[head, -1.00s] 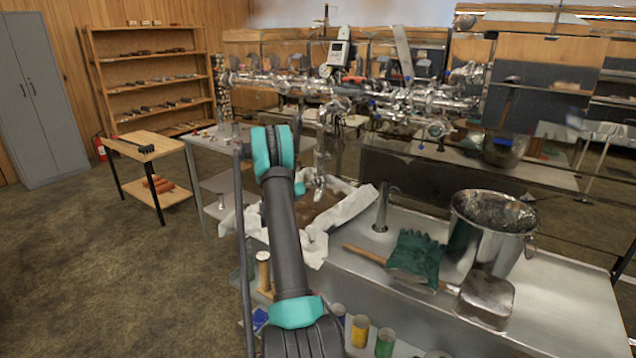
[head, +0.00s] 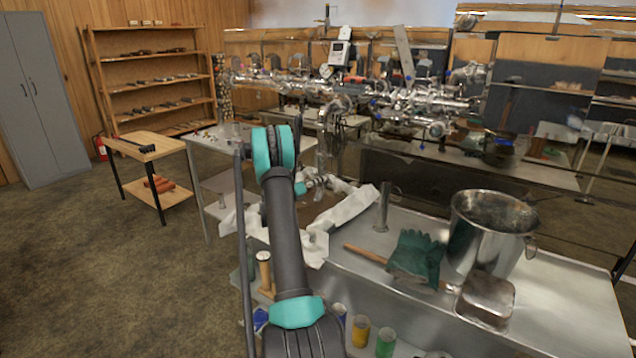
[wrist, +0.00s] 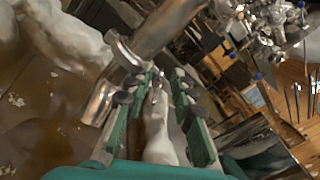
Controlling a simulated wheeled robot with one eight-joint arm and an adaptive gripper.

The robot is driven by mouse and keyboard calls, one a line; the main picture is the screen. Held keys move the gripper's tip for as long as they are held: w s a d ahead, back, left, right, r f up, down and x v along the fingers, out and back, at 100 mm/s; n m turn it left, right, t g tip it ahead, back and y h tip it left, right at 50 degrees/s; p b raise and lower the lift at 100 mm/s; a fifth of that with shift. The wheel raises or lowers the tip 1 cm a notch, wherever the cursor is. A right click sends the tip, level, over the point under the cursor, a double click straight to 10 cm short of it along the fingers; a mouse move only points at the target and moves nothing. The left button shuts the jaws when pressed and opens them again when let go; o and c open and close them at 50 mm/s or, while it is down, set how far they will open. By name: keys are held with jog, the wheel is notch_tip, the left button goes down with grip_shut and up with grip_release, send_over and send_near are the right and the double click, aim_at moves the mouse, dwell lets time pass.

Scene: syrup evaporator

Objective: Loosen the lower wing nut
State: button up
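In the wrist view, my gripper (wrist: 158,85) is open, its two green fingers apart with dark pads at the tips. Nothing is clearly held between them. A shiny metal pipe (wrist: 170,25) with a clamp-like collar (wrist: 124,52) lies just beyond and left of the fingertips. I cannot clearly make out the lower wing nut; it may be hidden or too small near the collar. In the head view, the vertical steel pipe (head: 322,150) hangs from the pipework (head: 410,98). My gripper (head: 318,183) is by its lower end, partly hidden by my arm.
Below the pipe lie white cloth (head: 352,207) and a brown surface.

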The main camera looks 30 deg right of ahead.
jog(key=shift+a, duration=0.1)
jog(key=s+a, duration=0.1)
jog(key=a, duration=0.6)
jog(key=shift+a, duration=0.35)
jog(key=shift+s, duration=0.1)
jog(key=s+a+f, duration=0.2)
jog(key=s+a, duration=0.1)
jog(key=a, duration=0.6)
jog(key=w+d, duration=0.3)
jog(key=d, duration=1.3)
jog(key=shift+d, duration=0.35)
jog(key=shift+c, duration=0.6)
grip_shut()
